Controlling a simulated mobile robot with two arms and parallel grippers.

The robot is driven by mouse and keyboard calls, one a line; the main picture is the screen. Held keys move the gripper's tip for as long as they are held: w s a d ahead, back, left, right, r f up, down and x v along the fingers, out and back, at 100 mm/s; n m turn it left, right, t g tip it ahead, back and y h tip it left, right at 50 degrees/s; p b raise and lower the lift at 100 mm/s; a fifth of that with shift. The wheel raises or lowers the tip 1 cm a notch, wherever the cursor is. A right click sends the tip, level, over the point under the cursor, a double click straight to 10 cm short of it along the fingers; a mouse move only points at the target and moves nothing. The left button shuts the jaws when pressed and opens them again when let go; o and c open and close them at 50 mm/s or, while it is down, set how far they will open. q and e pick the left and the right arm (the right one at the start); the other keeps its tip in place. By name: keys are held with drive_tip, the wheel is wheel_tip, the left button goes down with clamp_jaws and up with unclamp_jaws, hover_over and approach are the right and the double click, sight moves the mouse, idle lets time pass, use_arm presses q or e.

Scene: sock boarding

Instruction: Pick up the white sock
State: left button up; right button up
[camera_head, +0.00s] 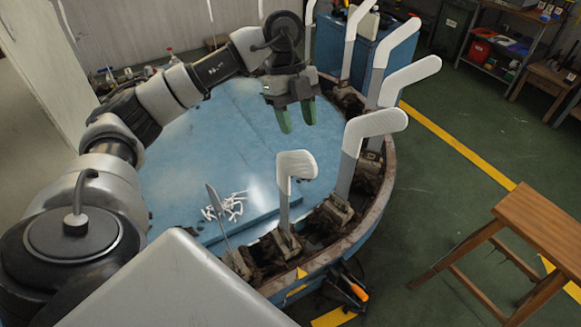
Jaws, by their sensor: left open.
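A small tangled pile of white strips or socks (228,207) lies on the blue round table (225,130), at its near part; I cannot make out single pieces. My left gripper (296,117) hangs above the far right part of the table, with green fingertips pointing down. It is open and empty, well apart from the pile. White foot-shaped covers, which look like socks, sit on upright grey boards along the rim, such as the near one (296,164) and the one to its right (374,128). My right gripper is not in view.
A thin bare board (217,213) stands edge-on beside the pile. The boards stand in rusty holders around the table's right rim. A wooden stool (540,222) is at the right. An orange-handled tool (358,291) is at the near rim. The table's middle is clear.

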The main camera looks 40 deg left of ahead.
sight(302, 150)
use_arm(q)
drive_tip(key=f, duration=0.1)
drive_tip(key=s+d+f, duration=0.1)
drive_tip(key=d+f+p, duration=0.1)
drive_tip(key=shift+s+f, duration=0.2)
drive_tip(key=shift+s, duration=0.05)
drive_tip(key=shift+d+f, duration=0.1)
drive_tip(key=shift+f, duration=0.15)
drive_tip(key=p+x, duration=0.2)
drive_tip(key=x, duration=0.1)
drive_tip(key=shift+s+f, duration=0.1)
drive_tip(key=shift+f, duration=0.25)
drive_tip(key=shift+s+d+f, duration=0.15)
drive_tip(key=shift+d+f, duration=0.1)
drive_tip(key=shift+f, duration=0.15)
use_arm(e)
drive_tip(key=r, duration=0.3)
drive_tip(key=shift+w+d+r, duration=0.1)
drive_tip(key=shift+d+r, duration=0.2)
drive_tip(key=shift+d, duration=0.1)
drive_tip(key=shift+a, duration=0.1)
use_arm(q)
drive_tip(key=shift+c, duration=1.1)
drive_tip(key=c, duration=0.6)
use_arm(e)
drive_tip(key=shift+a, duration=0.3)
